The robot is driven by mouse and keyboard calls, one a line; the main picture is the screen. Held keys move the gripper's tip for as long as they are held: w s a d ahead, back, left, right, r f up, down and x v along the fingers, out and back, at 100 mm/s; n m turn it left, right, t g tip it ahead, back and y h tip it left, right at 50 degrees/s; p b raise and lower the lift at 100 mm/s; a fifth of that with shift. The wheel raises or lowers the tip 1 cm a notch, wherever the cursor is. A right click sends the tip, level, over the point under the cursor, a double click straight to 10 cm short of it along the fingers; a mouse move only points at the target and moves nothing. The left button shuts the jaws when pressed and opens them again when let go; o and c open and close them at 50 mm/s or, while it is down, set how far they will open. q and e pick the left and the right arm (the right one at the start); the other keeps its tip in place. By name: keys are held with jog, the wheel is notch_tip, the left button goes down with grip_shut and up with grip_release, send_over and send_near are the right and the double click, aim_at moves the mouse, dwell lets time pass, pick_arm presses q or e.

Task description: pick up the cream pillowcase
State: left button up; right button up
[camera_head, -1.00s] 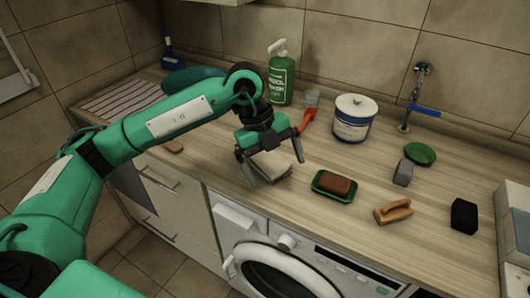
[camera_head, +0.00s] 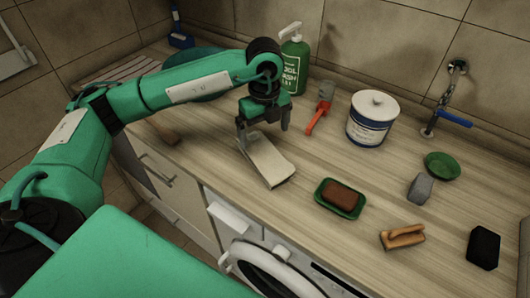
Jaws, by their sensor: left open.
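The cream pillowcase (camera_head: 268,163) is a folded, flat rectangle lying on the wooden counter, left of the soap dish. My left gripper (camera_head: 262,138) is at its far left end, pointing down, with its fingers apart. One finger stands by the left edge and the other near the far right side. The gripper covers the far end of the cloth, so I cannot tell whether the fingers touch it. My right gripper is out of view.
A green soap dish (camera_head: 320,197) with a brown bar is right of the cloth. A wooden brush (camera_head: 402,236) and black sponge (camera_head: 484,248) are farther right. Washing machine below.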

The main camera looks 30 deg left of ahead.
aim_at(264, 151)
pick_arm(q)
notch_tip(264, 151, down, 2)
jog(key=shift+w+f, duration=0.1)
jog(key=shift+w, duration=0.05)
jog(key=shift+s+f+p, duration=0.25)
jog(key=shift+f+p, duration=0.55)
jog(key=shift+f, duration=0.25)
notch_tip(264, 151, down, 3)
jog(key=shift+r+p, duration=0.2)
jog(key=shift+p, duration=0.1)
jog(key=shift+f, duration=0.35)
jog(key=shift+c, duration=0.2)
jog(key=c, duration=1.1)
jog(key=shift+c, duration=0.3)
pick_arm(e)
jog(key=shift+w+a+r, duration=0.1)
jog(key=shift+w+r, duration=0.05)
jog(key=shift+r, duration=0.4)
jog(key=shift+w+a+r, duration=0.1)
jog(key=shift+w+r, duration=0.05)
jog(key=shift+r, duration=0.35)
